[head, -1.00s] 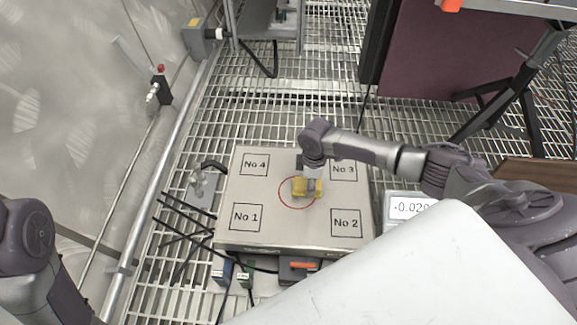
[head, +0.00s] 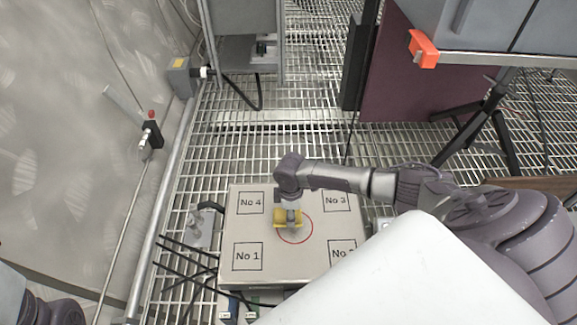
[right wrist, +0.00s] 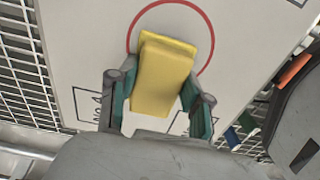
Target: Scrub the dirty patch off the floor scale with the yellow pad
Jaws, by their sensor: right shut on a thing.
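The floor scale (head: 252,228) is a pale metal platform with boxes marked No 1 to No 4 and a red circle (head: 311,231) in the middle. The yellow pad (head: 281,216) is at the upper left part of the circle. My right gripper (head: 291,216) is shut on the pad, above the plate. In the right wrist view the yellow pad (right wrist: 163,75) sits between the green-lined fingers and covers part of the circle. Contact with the plate is hard to tell. My left gripper is out of view.
Dark cables (head: 180,252) run along the scale's left side over steel grating. A wall and a pipe (head: 168,205) stand farther left. A grey bench with an orange corner (head: 423,50) is at upper right. My white body covers the lower right.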

